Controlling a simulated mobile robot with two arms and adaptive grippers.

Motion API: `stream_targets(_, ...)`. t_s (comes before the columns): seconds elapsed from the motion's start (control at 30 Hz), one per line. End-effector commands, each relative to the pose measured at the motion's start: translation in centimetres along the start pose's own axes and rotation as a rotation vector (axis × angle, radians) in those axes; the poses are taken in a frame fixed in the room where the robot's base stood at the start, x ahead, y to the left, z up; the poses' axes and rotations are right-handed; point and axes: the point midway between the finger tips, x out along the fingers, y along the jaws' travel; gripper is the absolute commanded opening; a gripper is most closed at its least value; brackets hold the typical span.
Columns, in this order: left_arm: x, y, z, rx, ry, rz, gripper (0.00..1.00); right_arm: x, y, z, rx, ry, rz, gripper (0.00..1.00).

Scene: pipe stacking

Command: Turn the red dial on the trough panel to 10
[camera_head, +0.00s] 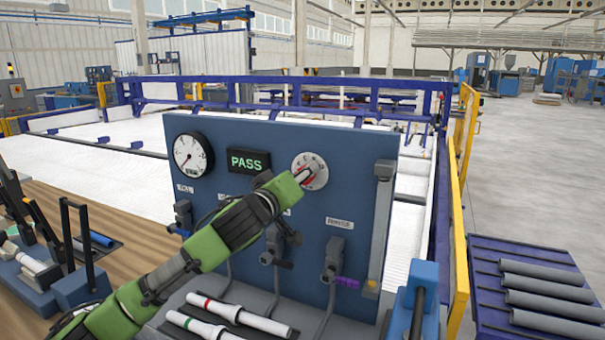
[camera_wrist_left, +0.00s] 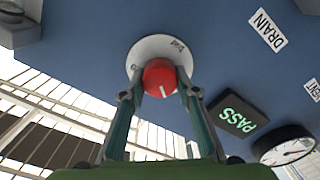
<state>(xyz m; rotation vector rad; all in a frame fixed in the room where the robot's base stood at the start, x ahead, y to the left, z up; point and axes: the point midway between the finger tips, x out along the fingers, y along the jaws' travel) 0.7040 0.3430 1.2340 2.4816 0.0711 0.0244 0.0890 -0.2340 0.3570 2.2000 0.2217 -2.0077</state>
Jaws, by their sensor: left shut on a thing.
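The red dial (camera_wrist_left: 160,78) is a round knob with a white line, on a white printed plate (camera_wrist_left: 158,50) on the blue panel. My left gripper (camera_wrist_left: 158,92) is shut on the dial, one finger on each side. In the head view, my green left arm reaches up to the dial's white plate (camera_head: 316,165), and my left gripper (camera_head: 303,177) covers much of it. The dial's setting is too small to read. The trough panel (camera_head: 345,150) carries a white gauge (camera_head: 193,154) and a display reading PASS (camera_head: 248,161). My right gripper is not in view.
Levers and valves, one a grey valve (camera_head: 334,258), stick out below the dial. White pipes with coloured bands, one with a green band (camera_head: 200,326), lie before the panel. A blue fixture (camera_head: 428,287) stands front right. Grey pipes (camera_head: 545,298) lie on a rack at far right.

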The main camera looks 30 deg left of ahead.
Motion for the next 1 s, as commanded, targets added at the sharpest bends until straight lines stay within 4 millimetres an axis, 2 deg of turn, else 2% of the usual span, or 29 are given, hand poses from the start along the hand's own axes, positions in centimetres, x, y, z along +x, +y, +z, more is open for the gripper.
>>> stream_targets(1.0, 0.0, 0.5, 0.1, 0.942, -0.004, -0.002, 0.08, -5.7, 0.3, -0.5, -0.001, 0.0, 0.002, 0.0)
